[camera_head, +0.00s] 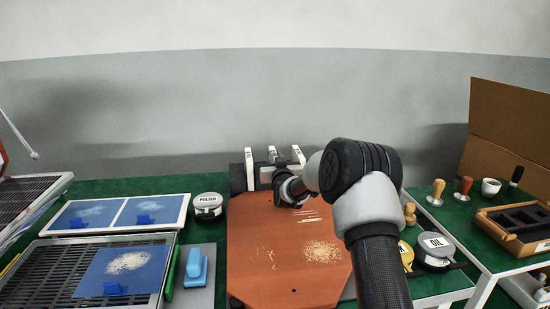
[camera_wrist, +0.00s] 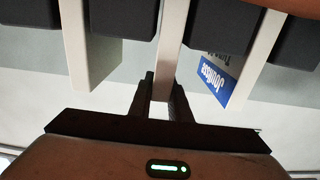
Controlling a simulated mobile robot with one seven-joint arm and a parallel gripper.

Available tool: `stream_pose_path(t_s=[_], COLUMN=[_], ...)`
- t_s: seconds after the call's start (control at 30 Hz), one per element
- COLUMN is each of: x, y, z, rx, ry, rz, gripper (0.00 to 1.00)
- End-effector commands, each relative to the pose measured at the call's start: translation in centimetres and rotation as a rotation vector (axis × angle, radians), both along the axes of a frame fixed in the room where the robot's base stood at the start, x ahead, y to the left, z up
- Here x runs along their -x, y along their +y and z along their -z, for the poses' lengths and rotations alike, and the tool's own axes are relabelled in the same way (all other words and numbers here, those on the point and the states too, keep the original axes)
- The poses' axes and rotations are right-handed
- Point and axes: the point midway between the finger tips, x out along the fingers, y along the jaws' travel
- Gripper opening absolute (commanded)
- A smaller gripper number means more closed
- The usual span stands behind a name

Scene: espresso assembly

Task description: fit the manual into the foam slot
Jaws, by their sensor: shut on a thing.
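Three thin white booklets stand upright among dark foam blocks (camera_wrist: 120,16) in the wrist view. My gripper (camera_wrist: 163,92) is shut on the middle booklet, which I take to be the manual (camera_wrist: 172,45), seen edge-on between the fingers. The manual's far end lies between two foam blocks; how deep it sits I cannot tell. In the head view the dark foam holder (camera_head: 237,178) is at the back edge of the orange mat, and my gripper is mostly hidden by my arm there.
A left booklet (camera_wrist: 76,50) and a right booklet (camera_wrist: 257,55) with a blue label stand on either side, close to my fingers. The orange mat (camera_head: 255,225) carries scattered pale grains. A white-lidded round tin (camera_head: 208,202) stands left of the mat.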

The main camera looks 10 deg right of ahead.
Motion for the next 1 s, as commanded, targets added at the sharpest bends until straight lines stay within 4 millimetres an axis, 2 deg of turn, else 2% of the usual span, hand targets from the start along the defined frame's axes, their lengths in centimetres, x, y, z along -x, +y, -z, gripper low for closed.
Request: stream_pose_path(t_s=[0.03, 0.13, 0.5, 0.67, 0.9, 0.93, 1.0], x=[0.0, 0.0, 0.0, 2.2, 8.1, 7.7, 7.6], y=[0.0, 0.0, 0.0, 0.0, 0.0, 0.0, 0.0], z=[0.1, 0.1, 0.2, 0.0, 0.0, -1.5, -3.2], rx=[0.0, 0.0, -0.002, 0.001, 0.002, 0.002, 0.002], ry=[0.0, 0.0, 0.001, 0.003, 0.004, -0.004, -0.004], rz=[0.0, 0.0, 0.0, -0.001, -0.001, 0.0, -0.001], gripper=[0.2, 0.36, 0.36, 0.36, 0.36, 0.36, 0.36])
